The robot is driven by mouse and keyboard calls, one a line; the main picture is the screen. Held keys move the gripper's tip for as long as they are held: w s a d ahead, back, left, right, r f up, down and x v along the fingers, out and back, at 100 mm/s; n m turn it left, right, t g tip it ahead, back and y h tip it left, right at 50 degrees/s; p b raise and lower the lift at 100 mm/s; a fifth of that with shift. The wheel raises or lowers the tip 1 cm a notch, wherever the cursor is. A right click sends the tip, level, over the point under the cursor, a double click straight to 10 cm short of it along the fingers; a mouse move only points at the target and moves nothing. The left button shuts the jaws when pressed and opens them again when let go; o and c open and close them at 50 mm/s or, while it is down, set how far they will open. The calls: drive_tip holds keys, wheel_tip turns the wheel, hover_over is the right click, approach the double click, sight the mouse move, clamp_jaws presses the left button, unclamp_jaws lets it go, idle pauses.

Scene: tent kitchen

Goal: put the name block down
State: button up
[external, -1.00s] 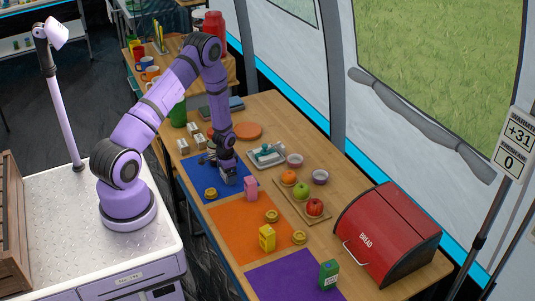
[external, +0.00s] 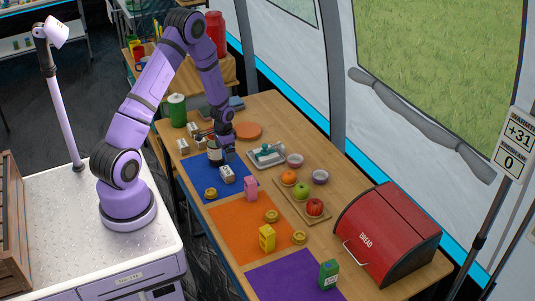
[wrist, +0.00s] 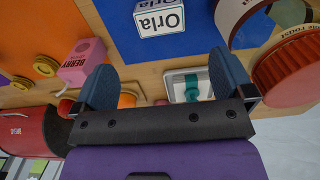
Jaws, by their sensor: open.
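The name block (external: 227,174), a small white block, rests on the blue mat (external: 196,170). In the wrist view the name block (wrist: 160,20) reads "Orla", and the blue mat (wrist: 120,25) lies around it. My gripper (external: 230,156) is above and just behind the block, apart from it. In the wrist view my gripper (wrist: 165,84) has its two fingers spread wide with nothing between them.
A yellow ring (external: 210,193) lies on the blue mat. A pink carton (external: 250,188) stands by the orange mat (external: 232,226).

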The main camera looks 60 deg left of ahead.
drive_tip(key=shift+r, duration=0.25)
drive_tip(key=s+d+r+t, duration=0.1)
drive_tip(key=d+r, duration=0.3)
drive_tip(key=r, duration=0.6)
drive_tip(key=s+d+r+t+y, duration=0.1)
drive_tip(key=d+r, duration=0.4)
drive_tip(key=r, duration=0.5)
drive_tip(key=s+d+r, duration=0.1)
drive_tip(key=d+r, duration=0.3)
drive_tip(key=r, duration=0.7)
drive_tip(key=s+d+r+t, duration=0.1)
drive_tip(key=s+d+r, duration=0.3)
drive_tip(key=s, duration=0.3)
drive_tip(key=s+d+r+t, duration=0.1)
drive_tip(key=s+d+r, duration=0.2)
drive_tip(key=s, duration=0.4)
drive_tip(key=s+d+r+t+h, duration=0.1)
drive_tip(key=s+d+r, duration=0.3)
drive_tip(key=s, duration=0.3)
drive_tip(key=shift+d+r, duration=0.3)
drive_tip(key=shift+r, duration=0.6)
drive_tip(key=c, duration=0.5)
drive_tip(key=shift+c, duration=0.2)
